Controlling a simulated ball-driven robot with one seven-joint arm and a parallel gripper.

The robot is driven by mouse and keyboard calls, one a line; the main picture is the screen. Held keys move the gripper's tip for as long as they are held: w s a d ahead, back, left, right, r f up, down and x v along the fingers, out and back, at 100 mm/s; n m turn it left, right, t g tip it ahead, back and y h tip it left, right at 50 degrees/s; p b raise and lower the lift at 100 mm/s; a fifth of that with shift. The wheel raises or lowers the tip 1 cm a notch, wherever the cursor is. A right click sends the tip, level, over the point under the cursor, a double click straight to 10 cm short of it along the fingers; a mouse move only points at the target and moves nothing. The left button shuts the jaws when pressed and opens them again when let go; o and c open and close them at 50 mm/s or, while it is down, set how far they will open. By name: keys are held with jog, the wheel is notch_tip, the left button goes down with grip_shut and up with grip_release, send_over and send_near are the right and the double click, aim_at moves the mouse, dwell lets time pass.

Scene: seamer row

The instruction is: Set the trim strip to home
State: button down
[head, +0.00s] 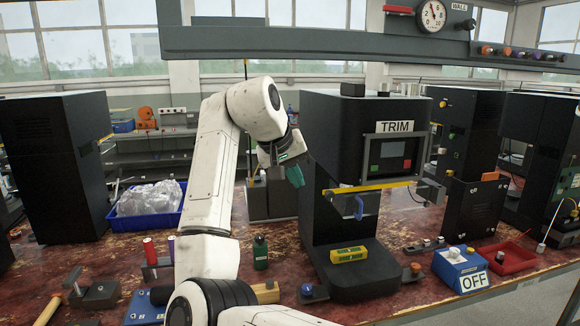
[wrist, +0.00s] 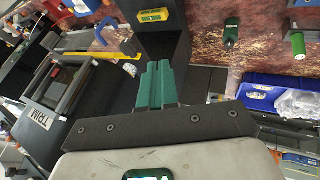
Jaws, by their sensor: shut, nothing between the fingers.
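The black machine labelled TRIM (head: 395,126) stands right of centre in the head view. A thin yellow strip (head: 370,187) runs across its front, above a blue handle (head: 359,207). Under it, a yellow block (head: 348,254) lies on the machine's base. The wrist view shows the yellow strip (wrist: 103,55), the blue handle (wrist: 104,31) and the screen (wrist: 66,93) at the left, upside down. My gripper (head: 296,175) has teal fingers, shut and empty, left of the machine and apart from the strip. Its fingers (wrist: 157,84) point towards the machine's base in the wrist view.
A green bottle (head: 260,252) stands left of the machine. A blue box labelled OFF (head: 461,270) and a red tray (head: 508,257) are at the right. A blue bin with clear bags (head: 148,199) is at the left. A grey beam (head: 300,43) crosses overhead.

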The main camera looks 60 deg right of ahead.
jog(key=s+d+f, duration=0.3)
jog(key=d+f, duration=0.1)
jog(key=d, duration=0.1)
jog(key=shift+s+f+p, duration=0.15)
jog(key=shift+s+p, duration=0.1)
jog(key=shift+p, duration=0.2)
